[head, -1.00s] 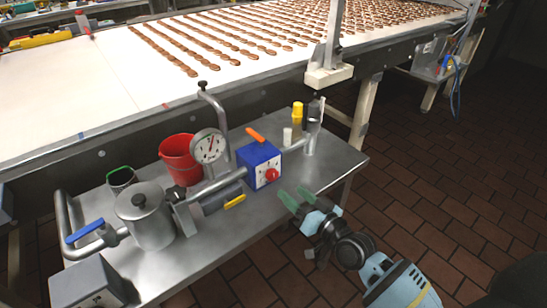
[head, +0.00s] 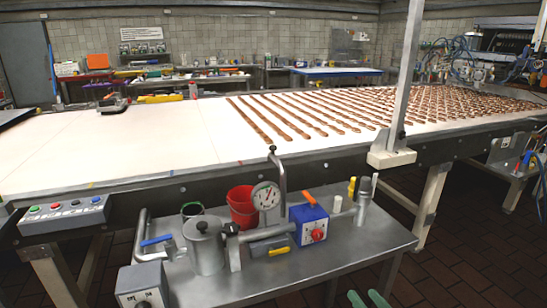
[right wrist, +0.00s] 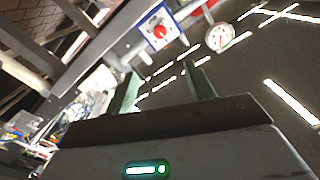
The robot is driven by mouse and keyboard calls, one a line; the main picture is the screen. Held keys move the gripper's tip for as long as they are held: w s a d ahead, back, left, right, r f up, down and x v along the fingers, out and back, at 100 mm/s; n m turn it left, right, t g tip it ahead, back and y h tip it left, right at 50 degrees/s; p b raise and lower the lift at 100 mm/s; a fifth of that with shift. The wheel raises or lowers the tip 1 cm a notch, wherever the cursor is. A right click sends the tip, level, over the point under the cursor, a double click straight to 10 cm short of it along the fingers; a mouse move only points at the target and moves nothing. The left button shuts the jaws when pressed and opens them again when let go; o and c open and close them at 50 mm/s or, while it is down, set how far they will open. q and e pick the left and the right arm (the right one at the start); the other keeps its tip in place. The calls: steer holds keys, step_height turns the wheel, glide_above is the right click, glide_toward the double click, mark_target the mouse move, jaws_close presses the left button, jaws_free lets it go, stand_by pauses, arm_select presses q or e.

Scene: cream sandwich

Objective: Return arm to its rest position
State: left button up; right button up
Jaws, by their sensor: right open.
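My right gripper (head: 367,299) shows only as two green fingertips at the bottom edge of the head view, in front of the steel cart. The fingers are apart. The right wrist view also shows the right gripper (right wrist: 159,72), with two green fingers spread and nothing between them. The rest of the right arm is out of the head view. My left gripper is in neither view.
The steel cart (head: 345,255) carries a pot (head: 204,248), a red bucket (head: 241,208), a dial gauge (head: 266,195) and a blue box (head: 309,224) with a red knob. Behind it runs the white conveyor (head: 120,150) with rows of brown pieces. Tiled floor (head: 450,250) at right looks clear.

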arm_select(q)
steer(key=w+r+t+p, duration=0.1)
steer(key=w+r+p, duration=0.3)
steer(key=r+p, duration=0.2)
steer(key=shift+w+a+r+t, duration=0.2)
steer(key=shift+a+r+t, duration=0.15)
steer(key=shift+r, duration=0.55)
arm_select(e)
steer(key=s+f+n+g+h, duration=0.1)
steer(key=s+f, duration=0.4)
steer(key=s, duration=0.7)
steer(key=s+f+n+g+h, duration=0.1)
steer(key=s+f+g, duration=0.3)
steer(key=s, duration=0.9)
steer(key=s+f+g+h, duration=0.2)
steer(key=s+f, duration=0.4)
steer(key=s, duration=0.7)
steer(key=shift+a+n+g, duration=0.35)
steer(key=shift+n+g, duration=0.05)
steer(key=shift+g, duration=0.2)
steer(key=shift+s+f, duration=0.1)
steer(key=shift+f, duration=0.05)
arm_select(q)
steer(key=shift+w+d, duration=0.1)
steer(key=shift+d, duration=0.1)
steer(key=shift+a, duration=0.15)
